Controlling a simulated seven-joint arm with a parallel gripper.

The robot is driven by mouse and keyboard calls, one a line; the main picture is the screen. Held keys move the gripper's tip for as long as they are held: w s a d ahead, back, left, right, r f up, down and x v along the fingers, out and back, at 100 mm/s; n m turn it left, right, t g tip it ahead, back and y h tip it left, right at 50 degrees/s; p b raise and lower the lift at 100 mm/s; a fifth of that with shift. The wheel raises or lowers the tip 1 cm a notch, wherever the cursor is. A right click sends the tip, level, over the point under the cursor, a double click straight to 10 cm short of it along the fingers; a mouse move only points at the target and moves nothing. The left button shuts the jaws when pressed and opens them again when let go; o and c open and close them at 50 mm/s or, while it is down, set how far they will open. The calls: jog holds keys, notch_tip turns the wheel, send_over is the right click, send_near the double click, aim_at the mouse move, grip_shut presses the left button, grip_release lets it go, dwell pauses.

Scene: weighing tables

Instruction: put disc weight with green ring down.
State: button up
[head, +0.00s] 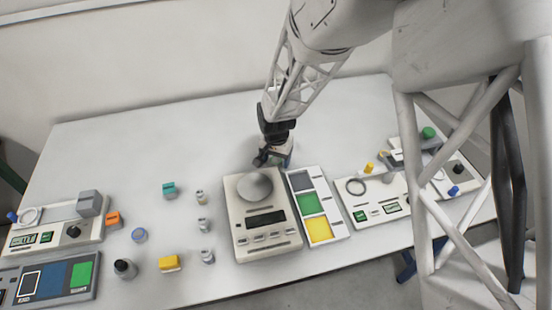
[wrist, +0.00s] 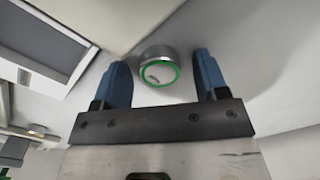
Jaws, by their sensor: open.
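The disc weight with the green ring (wrist: 158,70) is a metal disc with a bright green ring around its pale face, seen in the wrist view. It appears to rest on the white table, close beside a pale housing edge. My gripper (wrist: 163,60) has its two blue fingers spread, one on each side of the disc, with a visible gap to each. In the head view my gripper (head: 273,157) is low over the table, behind the scale and the coloured tray. The disc is hidden there.
A scale (head: 238,226) with a round pan stands in front of my gripper. Beside it lies a tray (head: 334,218) with grey, green and yellow fields. More instruments (head: 378,212) stand at right and left. Several small weights and blocks stand left of the scale. The back left table is clear.

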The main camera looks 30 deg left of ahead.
aim_at(276, 160)
notch_tip(276, 160, up, 12)
dwell(0.7)
jog(key=shift+r, duration=0.1)
dwell(0.4)
dwell(0.4)
jog(key=d+r, duration=0.5)
jog(key=d, duration=0.5)
jog(key=d+r+m+t, duration=0.1)
jog(key=d+r, duration=0.4)
jog(key=d, duration=0.5)
jog(key=d+r, duration=0.5)
jog(key=d, duration=0.5)
jog(key=s+d+r, duration=0.2)
jog(key=s+d, duration=0.7)
jog(key=d, duration=0.2)
jog(key=s+d+r+m+t, duration=0.1)
jog(key=s+d+r, duration=0.1)
jog(key=s+d, duration=0.7)
jog(key=shift+s+d+t, duration=0.3)
jog(key=shift+s+d, duration=0.05)
jog(key=shift+d, duration=0.65)
